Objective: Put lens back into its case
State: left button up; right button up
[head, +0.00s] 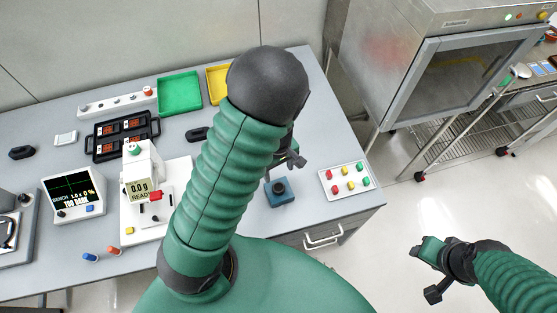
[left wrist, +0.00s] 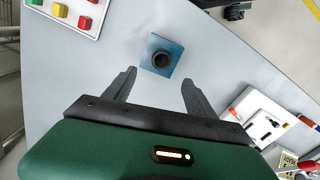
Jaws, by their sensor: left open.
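A small blue square block (head: 271,198) with a short black cylinder (head: 280,188) on top stands on the grey table near its front right. The left wrist view shows the block (left wrist: 148,62) and its round dark cylinder (left wrist: 161,59) from above. I cannot tell whether these are the case and the lens. My left gripper (head: 284,166) is over the table just behind the block; in the left wrist view the fingers (left wrist: 160,77) are spread and empty, with the block ahead between them. My right gripper (head: 428,271) hangs off the table at the right; its finger opening is unclear.
A tray of coloured pieces (head: 345,181) lies right of the block. A white instrument (head: 139,188) stands left of my left arm. Green (head: 180,93) and yellow (head: 215,80) trays lie at the back. A steel oven (head: 390,65) stands beyond the table's right edge.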

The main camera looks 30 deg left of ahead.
pick_arm(q)
notch_tip(320, 180, up, 5)
jog(key=shift+r, duration=0.1)
dwell(0.5)
jog(key=s+d+m+t+b, duration=0.2)
jog(key=s+d+m+b, duration=0.2)
jog(key=m, duration=0.9)
jog(key=shift+s+d+r+t+b, duration=0.15)
jog(key=shift+d+r+t+b, duration=0.15)
jog(key=shift+d+r+b, duration=0.3)
jog(key=shift+s+a, duration=0.1)
jog(key=shift+s, duration=0.1)
jog(key=shift+w+f, duration=0.1)
